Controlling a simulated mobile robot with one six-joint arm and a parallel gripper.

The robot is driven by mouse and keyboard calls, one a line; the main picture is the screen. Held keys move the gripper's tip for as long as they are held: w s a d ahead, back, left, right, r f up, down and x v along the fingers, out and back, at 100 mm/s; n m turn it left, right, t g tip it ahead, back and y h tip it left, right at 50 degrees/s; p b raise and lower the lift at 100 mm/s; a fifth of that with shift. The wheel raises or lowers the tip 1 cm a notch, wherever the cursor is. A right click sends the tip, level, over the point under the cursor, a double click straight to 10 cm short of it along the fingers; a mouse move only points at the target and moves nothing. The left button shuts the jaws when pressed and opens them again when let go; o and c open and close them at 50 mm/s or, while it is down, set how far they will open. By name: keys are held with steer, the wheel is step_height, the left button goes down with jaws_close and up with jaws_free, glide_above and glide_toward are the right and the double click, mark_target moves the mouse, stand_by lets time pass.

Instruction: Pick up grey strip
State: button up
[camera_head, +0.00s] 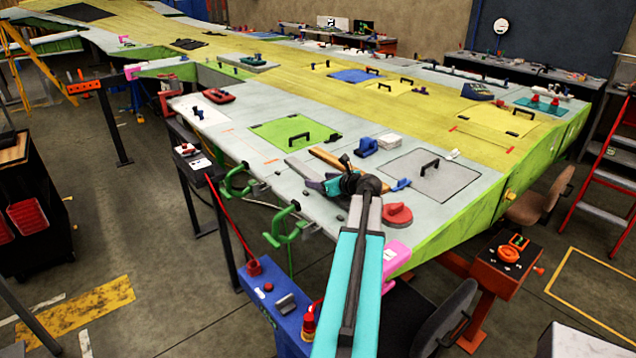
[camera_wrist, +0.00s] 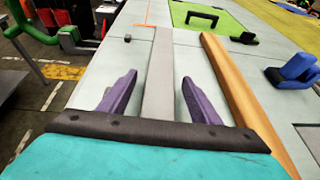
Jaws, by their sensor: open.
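The grey strip (camera_wrist: 159,85) lies flat on the pale wing surface in the wrist view, running away from me. My gripper (camera_wrist: 159,82) is open, with one purple finger on each side of the strip and a gap between each finger and the strip. The near end of the strip is hidden behind my dark gripper body. In the head view my gripper (camera_head: 318,183) is over the wing near its front left edge, and the strip (camera_head: 300,169) shows just beyond it.
A wooden bar (camera_wrist: 240,95) lies just right of my right finger. Blue clamps stand nearby, one (camera_wrist: 294,72) farther right. Green C-clamps (camera_head: 287,228) grip the wing's edge at left. A red disc (camera_head: 397,215) and a panel with a black handle (camera_head: 430,168) lie to the right.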

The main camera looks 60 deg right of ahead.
steer(key=c, duration=1.3)
steer(key=shift+r, duration=0.15)
steer(key=shift+r+b, duration=0.9)
steer(key=shift+r, duration=0.75)
steer(key=s+a+b, duration=0.1)
steer(key=s+a, duration=0.1)
steer(key=s, duration=0.2)
steer(key=s+a+b, duration=0.1)
steer(key=s+a, duration=0.1)
steer(key=s, duration=0.2)
steer(key=s+a+r+b, duration=0.1)
steer(key=s+a+b, duration=0.1)
steer(key=s+a, duration=0.1)
steer(key=shift+s+a, duration=0.1)
steer(key=shift+s, duration=0.8)
steer(key=shift+s+a+r, duration=0.2)
steer(key=shift+s+a, duration=0.1)
steer(key=shift+s, duration=0.3)
